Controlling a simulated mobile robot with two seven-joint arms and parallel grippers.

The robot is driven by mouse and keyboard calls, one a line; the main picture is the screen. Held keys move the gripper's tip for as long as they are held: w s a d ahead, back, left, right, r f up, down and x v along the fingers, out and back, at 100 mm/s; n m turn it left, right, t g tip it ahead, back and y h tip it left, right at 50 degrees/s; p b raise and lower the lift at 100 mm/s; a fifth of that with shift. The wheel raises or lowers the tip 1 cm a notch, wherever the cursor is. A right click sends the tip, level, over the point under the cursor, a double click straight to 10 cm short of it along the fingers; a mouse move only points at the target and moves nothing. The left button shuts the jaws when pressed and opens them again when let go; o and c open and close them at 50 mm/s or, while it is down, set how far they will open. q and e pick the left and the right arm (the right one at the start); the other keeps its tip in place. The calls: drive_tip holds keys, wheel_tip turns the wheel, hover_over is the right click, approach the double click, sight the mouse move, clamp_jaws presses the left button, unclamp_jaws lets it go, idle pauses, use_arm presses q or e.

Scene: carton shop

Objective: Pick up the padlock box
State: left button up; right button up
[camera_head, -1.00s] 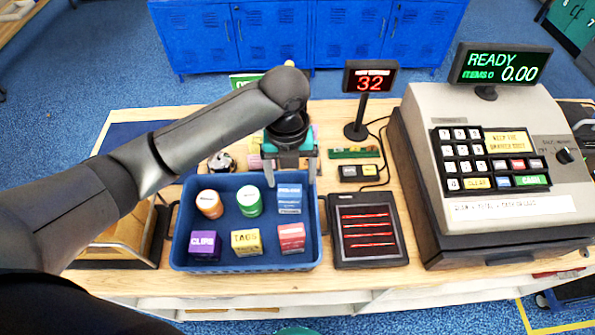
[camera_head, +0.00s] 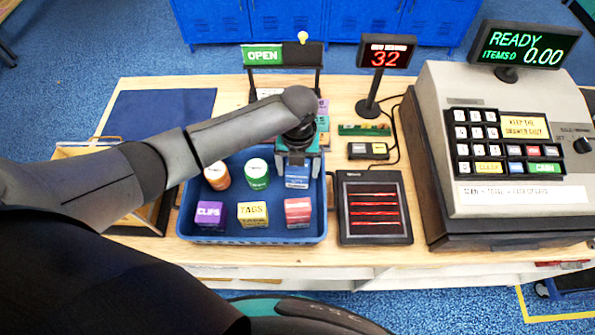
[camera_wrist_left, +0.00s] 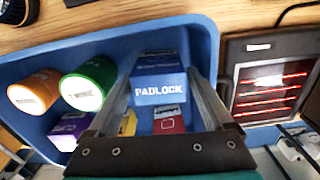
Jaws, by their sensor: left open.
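The padlock box (camera_head: 297,178) is a blue carton with white lettering, upright at the back right of the blue tray (camera_head: 252,236). In the left wrist view the padlock box (camera_wrist_left: 159,80) shows its PADLOCK label between my two fingers. My left gripper (camera_head: 298,168) is open, above and around the box, with a finger on either side. Whether the fingers touch the box I cannot tell. The gripper partly hides the box's top in the head view. My right gripper is not in view.
The tray also holds an orange tub (camera_head: 217,177), a green tub (camera_head: 257,174), a purple CLIPS box (camera_head: 209,214), a yellow TAGS box (camera_head: 252,214) and a red box (camera_head: 298,212). A scanner pad (camera_head: 374,207) and cash register (camera_head: 500,160) stand to the right.

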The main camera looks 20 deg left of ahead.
sight(297, 175)
use_arm(q)
drive_tip(key=shift+f, duration=1.95)
drive_tip(key=shift+w+a, duration=0.1)
drive_tip(key=c, duration=1.3)
